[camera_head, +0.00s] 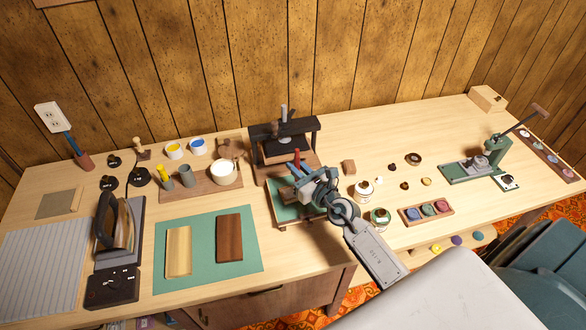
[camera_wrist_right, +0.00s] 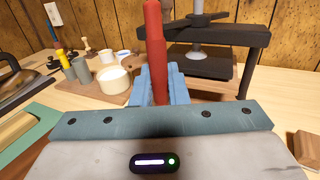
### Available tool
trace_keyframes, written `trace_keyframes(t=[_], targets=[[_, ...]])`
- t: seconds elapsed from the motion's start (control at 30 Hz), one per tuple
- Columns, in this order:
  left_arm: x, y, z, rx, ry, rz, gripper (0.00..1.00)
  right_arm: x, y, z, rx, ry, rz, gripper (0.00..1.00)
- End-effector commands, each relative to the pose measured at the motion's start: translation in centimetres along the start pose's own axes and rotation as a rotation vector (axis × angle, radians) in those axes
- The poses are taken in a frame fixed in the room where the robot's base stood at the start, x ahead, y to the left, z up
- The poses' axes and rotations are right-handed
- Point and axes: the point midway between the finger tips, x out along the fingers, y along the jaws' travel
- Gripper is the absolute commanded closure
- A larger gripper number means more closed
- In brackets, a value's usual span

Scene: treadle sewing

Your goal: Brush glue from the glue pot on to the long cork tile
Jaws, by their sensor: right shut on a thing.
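My right gripper (camera_head: 299,170) is shut on a red-handled tool (camera_wrist_right: 155,45), which stands upright between its blue fingers. The tool's lower end is hidden, so I cannot see bristles. The gripper is in front of the black press, to the right of the white pot. This pot (camera_head: 222,172), which looks like the glue pot, has a pale filling and stands on a wooden board; it also shows in the right wrist view (camera_wrist_right: 114,79). A tan oblong piece (camera_head: 178,251) and a dark brown one (camera_head: 229,238) lie on a green mat (camera_head: 204,277); I cannot tell which is the cork tile. My left gripper is out of view.
A black press (camera_head: 284,135) stands behind the gripper. An iron (camera_head: 117,230) is left of the mat. Yellow (camera_head: 173,151) and blue (camera_head: 197,147) pots stand behind the board. Jars (camera_head: 379,218) and a tray of coloured discs (camera_head: 427,210) lie to the right.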

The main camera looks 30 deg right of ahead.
Motion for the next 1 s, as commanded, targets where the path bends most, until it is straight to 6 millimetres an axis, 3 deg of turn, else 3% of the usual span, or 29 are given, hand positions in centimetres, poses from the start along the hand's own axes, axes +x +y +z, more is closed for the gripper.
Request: trace_keyframes(t=[1.0], targets=[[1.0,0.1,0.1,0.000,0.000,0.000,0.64,-1.1,-3.7,0.0,-0.001,0.000,0.001,1.00]])
